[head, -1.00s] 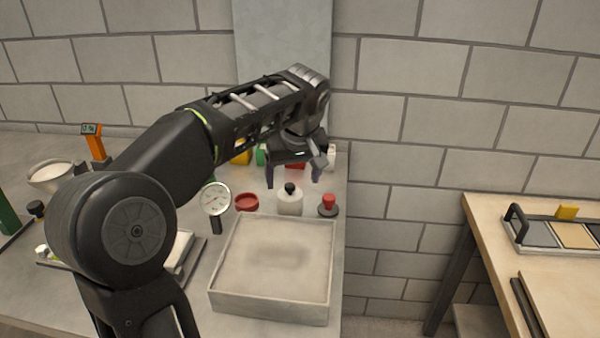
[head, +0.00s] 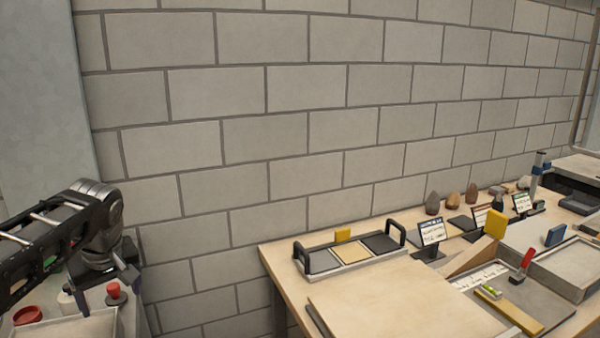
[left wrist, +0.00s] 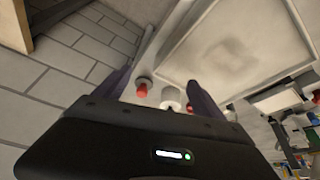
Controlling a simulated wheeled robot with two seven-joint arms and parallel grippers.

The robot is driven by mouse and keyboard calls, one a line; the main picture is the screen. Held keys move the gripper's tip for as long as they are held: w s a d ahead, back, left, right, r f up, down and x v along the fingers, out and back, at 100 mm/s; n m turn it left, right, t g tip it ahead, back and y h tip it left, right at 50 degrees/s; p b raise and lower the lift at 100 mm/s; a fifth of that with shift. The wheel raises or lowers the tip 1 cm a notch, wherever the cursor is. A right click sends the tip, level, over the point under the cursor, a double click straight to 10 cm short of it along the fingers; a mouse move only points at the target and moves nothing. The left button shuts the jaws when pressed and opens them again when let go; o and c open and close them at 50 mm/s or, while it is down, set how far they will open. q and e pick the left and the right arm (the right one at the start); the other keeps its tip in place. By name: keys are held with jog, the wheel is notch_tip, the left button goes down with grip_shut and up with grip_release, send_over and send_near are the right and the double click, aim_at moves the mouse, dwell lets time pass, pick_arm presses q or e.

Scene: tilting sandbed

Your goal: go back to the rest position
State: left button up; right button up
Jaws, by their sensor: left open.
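My left gripper (head: 104,285) is at the lower left of the head view, at the end of my left arm. It points down over the far end of the grey bench. Its jaws are open and empty in the left wrist view (left wrist: 160,76). Below and beyond the fingers are a red-knobbed piece (left wrist: 142,87) and a pale jar (left wrist: 172,95). The red-knobbed piece also shows in the head view (head: 116,294). My right gripper is in neither view.
A shallow sand tray (left wrist: 178,62) stands on the grey bench, near the gripper. A red dish (head: 27,315) is at the left edge. A wooden table (head: 375,300) on the right holds a handled tray (head: 318,262), stones and small signs. A gap separates bench and table.

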pick_arm(q)
jog(key=w+d+f+m+t+h, duration=0.4)
jog(key=w+d+f+m, duration=0.3)
jog(key=w+d+f, duration=0.45)
jog(key=s+d+f+m+h, duration=0.1)
jog(key=s+d+f, duration=0.2)
jog(key=d+f, duration=0.5)
jog(key=s+d+f+h, duration=0.25)
jog(key=d+f, duration=0.25)
jog(key=f, duration=0.4)
jog(key=s+d+f+g, duration=0.2)
jog(key=s+f, duration=0.4)
jog(key=s, duration=0.3)
jog(key=s+d+f+g+p, duration=0.1)
jog(key=s+d+f, duration=0.3)
jog(key=s, duration=0.6)
jog(key=s+d+f+g, duration=0.3)
jog(key=s+d+f, duration=0.1)
jog(key=s+f, duration=0.3)
jog(key=shift+s+f+p, duration=0.3)
jog(key=shift+s+f, duration=0.1)
jog(key=shift+s, duration=0.8)
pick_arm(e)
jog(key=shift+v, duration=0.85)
